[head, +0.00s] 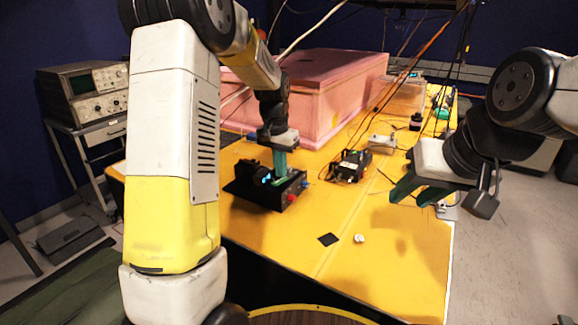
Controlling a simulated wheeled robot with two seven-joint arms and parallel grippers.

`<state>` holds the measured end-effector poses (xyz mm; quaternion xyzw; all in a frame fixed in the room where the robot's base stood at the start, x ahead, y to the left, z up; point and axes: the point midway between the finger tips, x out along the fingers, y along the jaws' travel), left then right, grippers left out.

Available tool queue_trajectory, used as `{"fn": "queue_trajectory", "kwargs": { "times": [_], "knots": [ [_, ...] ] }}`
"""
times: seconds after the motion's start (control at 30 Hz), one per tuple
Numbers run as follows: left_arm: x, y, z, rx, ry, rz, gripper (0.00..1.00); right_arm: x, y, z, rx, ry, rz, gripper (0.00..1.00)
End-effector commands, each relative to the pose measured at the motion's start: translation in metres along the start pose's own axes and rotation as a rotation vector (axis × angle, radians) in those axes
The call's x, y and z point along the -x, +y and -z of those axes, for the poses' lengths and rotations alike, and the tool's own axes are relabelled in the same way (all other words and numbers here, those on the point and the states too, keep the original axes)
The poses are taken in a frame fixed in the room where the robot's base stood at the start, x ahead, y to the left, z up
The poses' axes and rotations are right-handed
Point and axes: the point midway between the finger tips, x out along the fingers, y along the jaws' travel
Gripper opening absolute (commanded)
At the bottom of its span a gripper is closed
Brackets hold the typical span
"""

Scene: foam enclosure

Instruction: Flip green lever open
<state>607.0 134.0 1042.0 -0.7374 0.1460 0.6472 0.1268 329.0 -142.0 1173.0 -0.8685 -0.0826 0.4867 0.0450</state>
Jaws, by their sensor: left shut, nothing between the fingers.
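My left gripper (280,174) points down with green fingers shut, at the black box (262,196) on the yellow table. The box has a small blue-lit display (267,179) and red knobs on its front edge. I cannot make out a green lever apart from the green fingers; it may be hidden behind them. Whether the fingers touch the box is unclear. My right gripper (418,194) hangs over the right side of the table, with its green fingers apart and nothing between them.
A pink foam enclosure (310,95) stands behind the box. A small black device (349,165) and a pale box (381,143) sit to the right, with cables hanging nearby. A black square (328,240) and a small white piece (359,238) lie on the otherwise clear front table.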

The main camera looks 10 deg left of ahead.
Motion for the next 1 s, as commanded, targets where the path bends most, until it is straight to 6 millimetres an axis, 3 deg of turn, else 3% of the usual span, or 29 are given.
{"fn": "queue_trajectory", "kwargs": {
  "times": [0.4, 0.87, 1.0],
  "knots": [
    [0.065, 0.000, 0.001, 0.000, 0.003, 0.001, 0.00, 0.000, 0.000, 0.000, 0.000, 0.000, 0.000, 0.36],
    [0.074, 0.000, 0.000, 0.001, 0.003, 0.000, 0.00, 0.000, 0.000, 0.000, 0.000, 0.000, 0.000, 0.36],
    [0.089, 0.004, -0.013, 0.020, 0.032, -0.002, 0.00, 0.000, 0.000, 0.000, 0.000, 0.000, 0.000, 0.36]
  ]
}}
